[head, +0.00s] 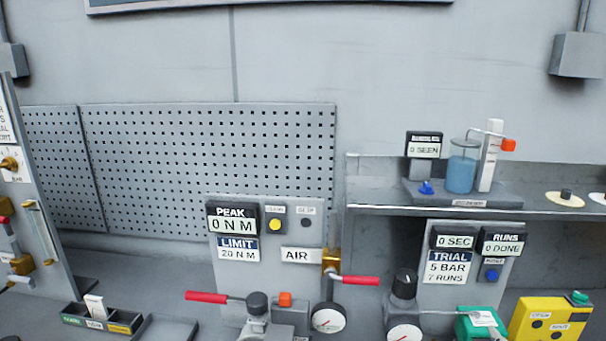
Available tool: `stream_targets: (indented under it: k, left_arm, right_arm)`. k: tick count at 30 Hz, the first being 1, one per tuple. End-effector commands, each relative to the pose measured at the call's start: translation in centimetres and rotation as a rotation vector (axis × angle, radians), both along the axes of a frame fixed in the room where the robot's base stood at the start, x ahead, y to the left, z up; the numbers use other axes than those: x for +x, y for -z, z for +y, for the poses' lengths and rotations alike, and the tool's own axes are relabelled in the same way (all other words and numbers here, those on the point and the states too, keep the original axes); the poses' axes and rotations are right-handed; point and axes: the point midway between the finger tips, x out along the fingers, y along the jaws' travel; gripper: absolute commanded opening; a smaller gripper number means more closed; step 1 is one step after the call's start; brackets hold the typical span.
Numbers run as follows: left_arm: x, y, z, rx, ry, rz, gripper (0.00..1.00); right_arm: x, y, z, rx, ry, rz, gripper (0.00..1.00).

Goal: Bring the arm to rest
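Neither of my grippers and neither of my arms shows in the head view. A grey test panel (265,267) stands at the centre, with a "PEAK 0 N M" display (232,218) and a "LIMIT 20 N M" label. A red lever handle (206,297) sticks out to the left below it. Another red handle (354,280) extends right from a brass valve (331,261) beside the "AIR" label. A round gauge (328,318) sits below.
A shelf (400,208) at right holds a beaker of blue liquid (461,172). Below it are a trial panel (455,297), a green device (480,324) and a yellow box (550,318). A labelled tray (100,318) lies at lower left. Pegboard (210,165) covers the back wall.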

Motion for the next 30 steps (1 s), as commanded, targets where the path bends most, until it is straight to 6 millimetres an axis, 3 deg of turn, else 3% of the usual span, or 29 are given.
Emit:
stream_targets:
  k: [1, 3, 6, 12, 17, 26, 30]
  left_arm:
    - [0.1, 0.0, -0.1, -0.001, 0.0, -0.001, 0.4]
    - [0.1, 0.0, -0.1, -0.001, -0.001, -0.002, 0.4]
    - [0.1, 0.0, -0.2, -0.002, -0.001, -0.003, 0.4]
    - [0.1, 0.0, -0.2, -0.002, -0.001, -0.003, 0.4]
    - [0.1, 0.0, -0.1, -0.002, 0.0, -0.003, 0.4]
    - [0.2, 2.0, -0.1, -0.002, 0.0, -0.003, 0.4]
    - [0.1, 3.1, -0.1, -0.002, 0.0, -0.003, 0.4]
  right_arm:
    - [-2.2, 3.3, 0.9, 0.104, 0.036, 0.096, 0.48]
    - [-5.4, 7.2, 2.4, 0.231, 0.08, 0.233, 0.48]
    - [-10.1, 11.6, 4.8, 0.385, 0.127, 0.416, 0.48]
    - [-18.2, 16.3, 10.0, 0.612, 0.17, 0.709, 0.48]
    - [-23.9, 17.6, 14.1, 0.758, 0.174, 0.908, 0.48]
    - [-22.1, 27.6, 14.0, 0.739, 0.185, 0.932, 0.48]
    - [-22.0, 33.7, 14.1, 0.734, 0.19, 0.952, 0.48]
